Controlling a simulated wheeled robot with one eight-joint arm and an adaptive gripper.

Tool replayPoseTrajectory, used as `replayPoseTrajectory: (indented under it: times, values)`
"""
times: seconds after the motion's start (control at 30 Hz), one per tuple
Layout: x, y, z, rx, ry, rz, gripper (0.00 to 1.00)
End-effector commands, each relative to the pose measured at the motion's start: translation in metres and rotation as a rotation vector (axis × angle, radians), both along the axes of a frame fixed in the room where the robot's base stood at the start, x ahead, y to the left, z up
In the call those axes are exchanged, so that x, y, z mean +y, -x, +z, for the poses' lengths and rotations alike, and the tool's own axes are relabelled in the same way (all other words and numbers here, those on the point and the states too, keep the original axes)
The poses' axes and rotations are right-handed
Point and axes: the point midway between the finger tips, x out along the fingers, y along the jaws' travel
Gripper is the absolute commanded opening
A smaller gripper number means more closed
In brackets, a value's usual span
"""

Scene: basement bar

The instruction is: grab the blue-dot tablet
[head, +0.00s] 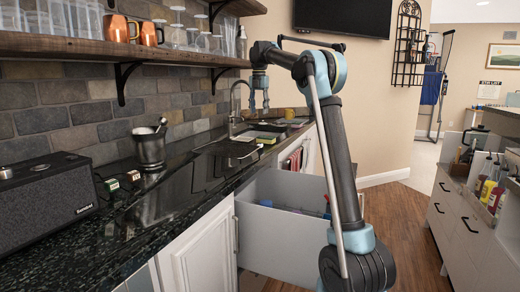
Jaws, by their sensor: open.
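I cannot make out a tablet with a blue dot for certain. Two small blocks lie on the dark counter beside the speaker: one with a green and white face (112,185) and one with a reddish face (133,175). They are too small to read for a blue dot. My gripper (259,111) hangs fingers down above the sink area, open and empty, well to the right of and beyond the two blocks. My arm rises from the lower right and hides part of the open drawer and the wall.
A black speaker (45,195) and a metal mortar (151,150) stand on the counter (60,255). A shelf (110,48) with copper mugs overhangs it. A faucet (236,105) rises by the sink. An open grey drawer (285,235) juts into the floor space.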

Motion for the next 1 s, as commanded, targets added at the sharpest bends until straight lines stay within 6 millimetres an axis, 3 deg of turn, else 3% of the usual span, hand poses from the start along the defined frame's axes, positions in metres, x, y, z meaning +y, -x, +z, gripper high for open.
replayPoseTrajectory:
  times: [0.6,1.0]
  values:
    - [0.005,0.002,-0.096,0.000,0.000,0.005,0.43]
    - [0.003,0.002,-0.127,0.000,0.000,0.004,0.43]
